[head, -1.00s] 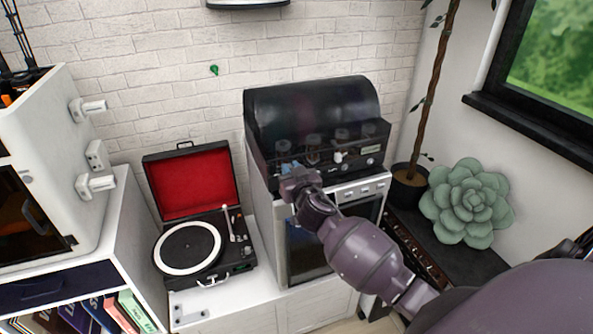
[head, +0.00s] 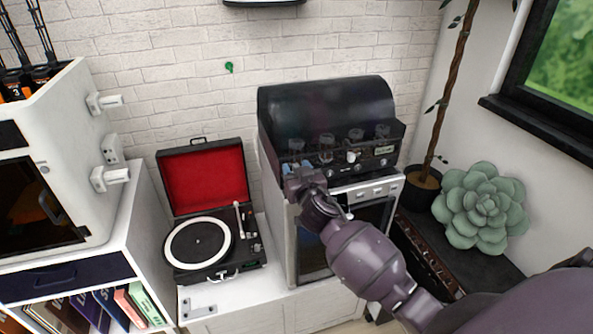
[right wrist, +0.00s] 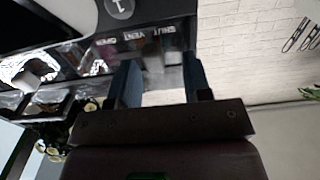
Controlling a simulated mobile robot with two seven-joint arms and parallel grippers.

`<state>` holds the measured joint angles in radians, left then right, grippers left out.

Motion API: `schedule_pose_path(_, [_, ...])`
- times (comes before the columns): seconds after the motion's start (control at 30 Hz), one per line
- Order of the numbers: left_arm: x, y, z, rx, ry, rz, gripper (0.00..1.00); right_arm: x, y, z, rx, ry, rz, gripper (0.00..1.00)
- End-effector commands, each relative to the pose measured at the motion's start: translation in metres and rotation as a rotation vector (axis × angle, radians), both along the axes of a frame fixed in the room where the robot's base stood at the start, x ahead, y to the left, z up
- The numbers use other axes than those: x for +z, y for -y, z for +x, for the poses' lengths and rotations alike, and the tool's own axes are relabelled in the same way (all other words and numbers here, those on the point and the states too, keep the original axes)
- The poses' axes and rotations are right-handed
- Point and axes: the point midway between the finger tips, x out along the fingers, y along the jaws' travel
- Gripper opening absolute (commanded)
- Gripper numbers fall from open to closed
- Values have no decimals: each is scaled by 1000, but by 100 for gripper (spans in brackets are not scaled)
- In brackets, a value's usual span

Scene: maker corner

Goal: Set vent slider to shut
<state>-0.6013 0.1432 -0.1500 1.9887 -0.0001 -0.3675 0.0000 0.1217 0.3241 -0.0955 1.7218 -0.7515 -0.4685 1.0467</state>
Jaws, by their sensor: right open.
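My right gripper (head: 290,168) is at the left end of the machine's front panel. My left gripper is out of view.
A record player (head: 198,240) with a red-lined lid stands open left of the machine. A white enclosure (head: 85,150) is at far left. A green succulent (head: 482,208) and a potted tree (head: 422,185) stand to the right.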

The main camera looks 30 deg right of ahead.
Motion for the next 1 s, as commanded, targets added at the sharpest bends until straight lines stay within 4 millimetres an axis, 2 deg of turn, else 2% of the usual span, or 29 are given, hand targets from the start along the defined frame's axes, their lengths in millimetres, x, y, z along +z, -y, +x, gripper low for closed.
schedule_pose_path(0.17, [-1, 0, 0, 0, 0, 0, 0, -2, -4, -15, 0, -1, 2, 45])
schedule_pose_path(0.6, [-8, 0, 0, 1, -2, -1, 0, -2, -21, -87, 1, -1, 3, 45])
schedule_pose_path(0.8, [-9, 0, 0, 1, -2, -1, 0, 0, -25, -101, 1, 0, 1, 45])
schedule_pose_path(1.0, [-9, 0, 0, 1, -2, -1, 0, 0, -26, -104, 1, 0, 1, 45])
